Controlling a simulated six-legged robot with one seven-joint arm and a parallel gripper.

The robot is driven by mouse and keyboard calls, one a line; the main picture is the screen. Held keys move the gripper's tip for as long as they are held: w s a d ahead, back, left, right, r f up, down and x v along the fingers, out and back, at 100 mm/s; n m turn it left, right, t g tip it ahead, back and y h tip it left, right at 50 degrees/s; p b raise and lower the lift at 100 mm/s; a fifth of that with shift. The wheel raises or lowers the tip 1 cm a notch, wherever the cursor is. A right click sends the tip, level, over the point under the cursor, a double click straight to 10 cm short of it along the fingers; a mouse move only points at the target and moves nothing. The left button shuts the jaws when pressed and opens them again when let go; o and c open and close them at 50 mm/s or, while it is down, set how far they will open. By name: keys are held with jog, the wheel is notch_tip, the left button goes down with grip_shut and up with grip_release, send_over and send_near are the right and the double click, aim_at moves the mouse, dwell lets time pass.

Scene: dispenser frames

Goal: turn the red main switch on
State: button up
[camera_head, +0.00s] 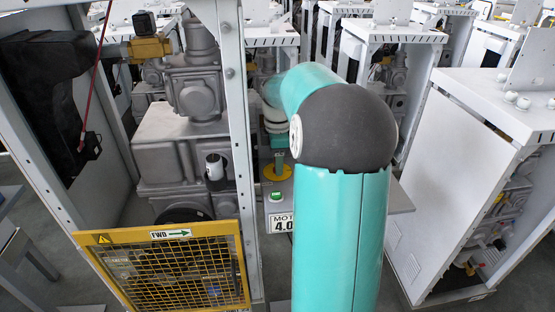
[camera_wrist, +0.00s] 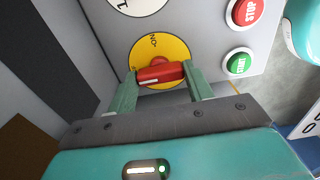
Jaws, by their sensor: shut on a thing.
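The red main switch (camera_wrist: 160,73) is a red handle on a round yellow plate (camera_wrist: 160,46) on a grey panel, in the wrist view. The handle lies nearly level across that picture. Lettering on the plate beyond it seems to read ON, turned in the picture. My gripper (camera_wrist: 161,72) has its two green fingers at the two ends of the handle and is shut on it. In the head view the yellow plate (camera_head: 277,172) shows beside my teal arm, which hides most of the gripper and panel.
A red STOP button (camera_wrist: 246,11) and a green button (camera_wrist: 239,64) sit right of the switch in the wrist view. A white dial (camera_wrist: 138,3) is above. In the head view, a yellow mesh guard (camera_head: 168,268) and frame post (camera_head: 238,130) stand left, a white cabinet (camera_head: 450,185) right.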

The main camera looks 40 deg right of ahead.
jog(key=shift+m, duration=0.5)
jog(key=m, duration=0.3)
jog(key=shift+m, duration=0.4)
jog(key=m, duration=0.4)
jog(key=shift+m, duration=0.3)
jog(key=m, duration=0.4)
jog(key=shift+m, duration=2.3)
jog(key=o, duration=1)
jog(key=shift+r, duration=0.1)
